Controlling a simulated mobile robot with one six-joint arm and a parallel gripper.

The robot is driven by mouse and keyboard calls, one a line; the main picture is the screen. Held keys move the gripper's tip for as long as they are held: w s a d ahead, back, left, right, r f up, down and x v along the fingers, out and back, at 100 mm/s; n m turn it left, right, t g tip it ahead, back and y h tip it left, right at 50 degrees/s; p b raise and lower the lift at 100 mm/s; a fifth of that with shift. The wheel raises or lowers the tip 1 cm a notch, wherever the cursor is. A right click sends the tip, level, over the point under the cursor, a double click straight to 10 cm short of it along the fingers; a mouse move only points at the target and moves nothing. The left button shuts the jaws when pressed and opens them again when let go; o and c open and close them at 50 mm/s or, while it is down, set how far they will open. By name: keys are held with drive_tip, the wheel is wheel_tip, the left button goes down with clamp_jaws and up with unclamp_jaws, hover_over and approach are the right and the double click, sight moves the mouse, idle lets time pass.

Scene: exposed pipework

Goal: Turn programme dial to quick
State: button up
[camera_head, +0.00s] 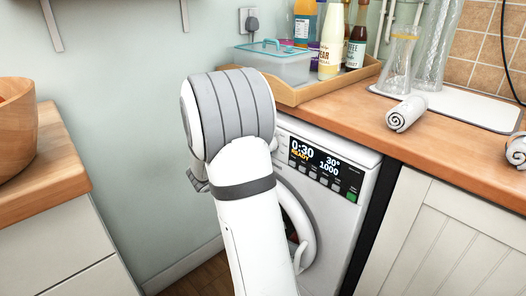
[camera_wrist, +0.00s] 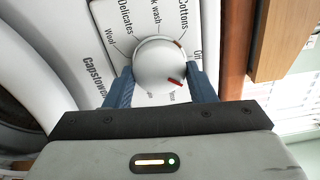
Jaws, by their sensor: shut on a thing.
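The round white programme dial (camera_wrist: 158,62) shows in the wrist view on the washing machine's white panel. My gripper (camera_wrist: 161,72) has one blue finger on each side of the dial and is shut on it. A red mark on the dial points to the lower right. In the head view the washing machine (camera_head: 358,180) has a lit display (camera_head: 318,163) reading 0:30, READY, 30° and 1000. My arm hides the dial there.
A wooden worktop (camera_head: 440,140) overhangs the machine. It holds a tray (camera_head: 300,94) with bottles and a lidded box, glass vessels and a rolled towel (camera_head: 406,114). A counter with a wooden bowl (camera_head: 14,122) stands at left. Floor shows between them.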

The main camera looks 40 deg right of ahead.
drive_tip(key=shift+r, duration=0.1)
drive_tip(key=o, duration=1)
drive_tip(key=a, duration=0.2)
drive_tip(key=a+p, duration=0.1)
drive_tip(key=a, duration=0.4)
drive_tip(key=shift+s+a, duration=0.3)
drive_tip(key=shift+a, duration=0.05)
drive_tip(key=shift+p, duration=0.35)
